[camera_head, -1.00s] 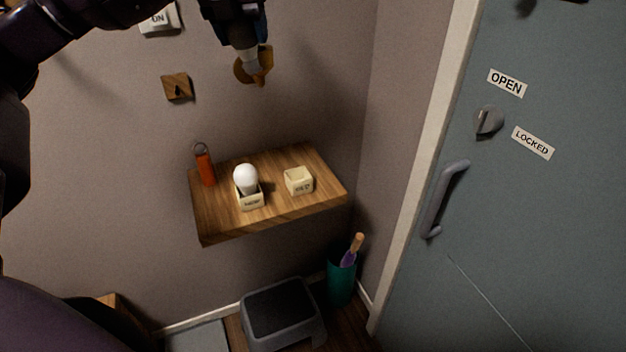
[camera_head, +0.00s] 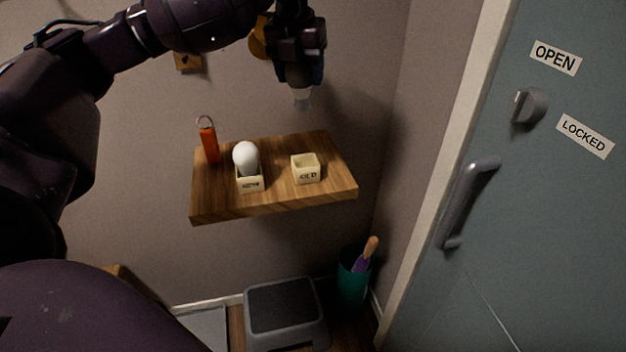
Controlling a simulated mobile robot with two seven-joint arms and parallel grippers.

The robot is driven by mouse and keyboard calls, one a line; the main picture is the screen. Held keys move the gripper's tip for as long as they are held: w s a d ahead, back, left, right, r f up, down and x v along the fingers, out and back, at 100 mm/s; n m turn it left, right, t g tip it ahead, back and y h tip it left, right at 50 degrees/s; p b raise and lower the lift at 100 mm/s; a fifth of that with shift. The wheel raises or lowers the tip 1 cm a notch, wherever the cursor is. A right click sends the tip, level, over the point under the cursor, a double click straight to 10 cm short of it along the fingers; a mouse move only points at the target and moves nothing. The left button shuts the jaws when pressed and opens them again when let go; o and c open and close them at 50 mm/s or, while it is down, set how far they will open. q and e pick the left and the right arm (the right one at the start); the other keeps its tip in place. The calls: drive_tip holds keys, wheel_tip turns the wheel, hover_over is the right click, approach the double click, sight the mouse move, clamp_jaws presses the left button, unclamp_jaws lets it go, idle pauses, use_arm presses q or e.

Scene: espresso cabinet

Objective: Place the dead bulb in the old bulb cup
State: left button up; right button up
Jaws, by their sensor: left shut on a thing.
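My left gripper (camera_head: 301,84) is above the right part of the wooden shelf, pointing down and shut on the dead bulb (camera_head: 302,98). Only the pale lower part of the bulb shows below the fingers. The old bulb cup (camera_head: 306,175), a small cream box with dark lettering, stands on the shelf below the gripper and looks empty. A white bulb (camera_head: 246,157) stands upright in the other cream cup (camera_head: 250,185), to the left. My right gripper is not in view.
The wooden shelf (camera_head: 215,204) juts from the wall. A grey step stool (camera_head: 285,315) and teal bin (camera_head: 352,285) are below.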

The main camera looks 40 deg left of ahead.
sight(305, 105)
use_arm(q)
drive_tip(key=shift+g, duration=0.4)
drive_tip(key=f+b, duration=0.1)
drive_tip(key=f, duration=0.2)
drive_tip(key=w+f, duration=0.1)
drive_tip(key=f, duration=0.2)
drive_tip(key=shift+w+a+f+b, duration=0.15)
drive_tip(key=shift+w+f+b, duration=0.1)
drive_tip(key=shift+b, duration=0.15)
drive_tip(key=shift+f, duration=0.45)
wheel_tip(305, 105, down, 10)
drive_tip(key=shift+r+b, duration=0.1)
drive_tip(key=shift+b, duration=0.9)
drive_tip(key=shift+f, duration=0.2)
drive_tip(key=shift+r, duration=0.15)
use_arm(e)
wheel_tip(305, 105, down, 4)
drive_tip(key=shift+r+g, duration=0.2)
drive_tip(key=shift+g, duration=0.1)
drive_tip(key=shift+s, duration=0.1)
use_arm(q)
drive_tip(key=o, duration=0.8)
drive_tip(key=shift+f, duration=0.2)
drive_tip(key=shift+c, duration=0.2)
drive_tip(key=shift+o, duration=0.9)
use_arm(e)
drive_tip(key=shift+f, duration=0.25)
